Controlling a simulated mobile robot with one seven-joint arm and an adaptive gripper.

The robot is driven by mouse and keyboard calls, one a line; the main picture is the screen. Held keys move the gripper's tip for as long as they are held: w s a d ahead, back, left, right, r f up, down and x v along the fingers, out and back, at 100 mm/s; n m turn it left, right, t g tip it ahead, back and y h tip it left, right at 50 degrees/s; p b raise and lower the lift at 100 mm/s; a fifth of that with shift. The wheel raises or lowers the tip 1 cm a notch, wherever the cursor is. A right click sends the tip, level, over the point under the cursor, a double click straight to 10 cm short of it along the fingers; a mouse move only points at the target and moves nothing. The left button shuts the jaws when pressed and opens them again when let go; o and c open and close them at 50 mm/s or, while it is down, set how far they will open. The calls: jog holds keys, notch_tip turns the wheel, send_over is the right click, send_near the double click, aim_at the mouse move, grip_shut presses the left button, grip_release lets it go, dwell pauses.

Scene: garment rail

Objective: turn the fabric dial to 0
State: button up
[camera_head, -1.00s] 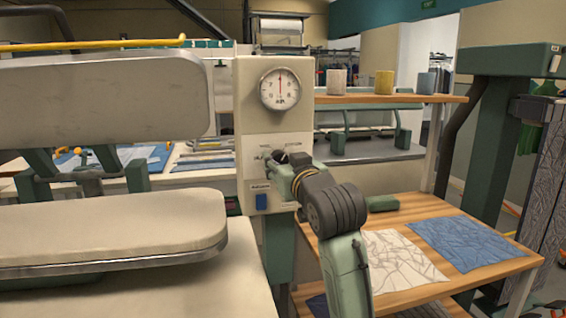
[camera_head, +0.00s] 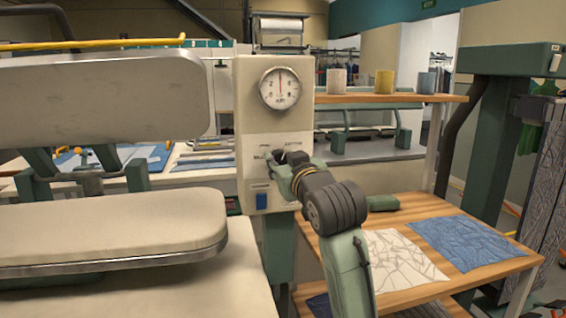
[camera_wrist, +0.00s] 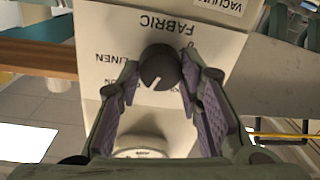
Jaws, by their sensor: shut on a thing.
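The fabric dial (camera_wrist: 160,67) is a dark round knob on a cream panel, under an upside-down FABRIC label in the wrist view. A pale notch shows on its face, toward the bottom and slightly left in that view. A small mark like a 0 lies above right of the dial, and LINEN is printed at its left. My gripper (camera_wrist: 160,76) is shut on the dial, one purple-padded finger on each side. In the head view my gripper (camera_head: 283,164) reaches the front of the control box (camera_head: 246,120), and my wrist hides part of the dial and its labels.
A round gauge (camera_head: 280,88) sits above the dial, and a blue switch (camera_head: 261,201) below it. The padded press (camera_head: 110,235) stands at left. A wooden shelf (camera_head: 350,99) with thread cones and a lower table (camera_head: 400,292) with cloths are at right.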

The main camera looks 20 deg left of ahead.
jog(key=n, duration=0.4)
jog(key=n+b, duration=0.1)
jog(key=n, duration=0.2)
jog(key=shift+n+h, duration=0.4)
jog(key=n+b, duration=0.1)
jog(key=n, duration=0.5)
jog(key=shift+s+a+n+h, duration=0.1)
jog(key=shift+n+h, duration=0.2)
jog(key=shift+n, duration=0.1)
jog(key=n, duration=0.3)
jog(key=shift+b, duration=0.35)
jog(key=n, duration=0.4)
jog(key=shift+f+n+t, duration=0.1)
jog(key=shift+n+t, duration=0.2)
jog(key=shift+t, duration=0.1)
jog(key=n, duration=0.4)
jog(key=shift+h, duration=0.3)
jog(key=shift+f+n+t, duration=0.1)
jog(key=shift+n+t, duration=0.2)
jog(key=shift+n, duration=1.2)
jog(key=shift+a, duration=0.1)
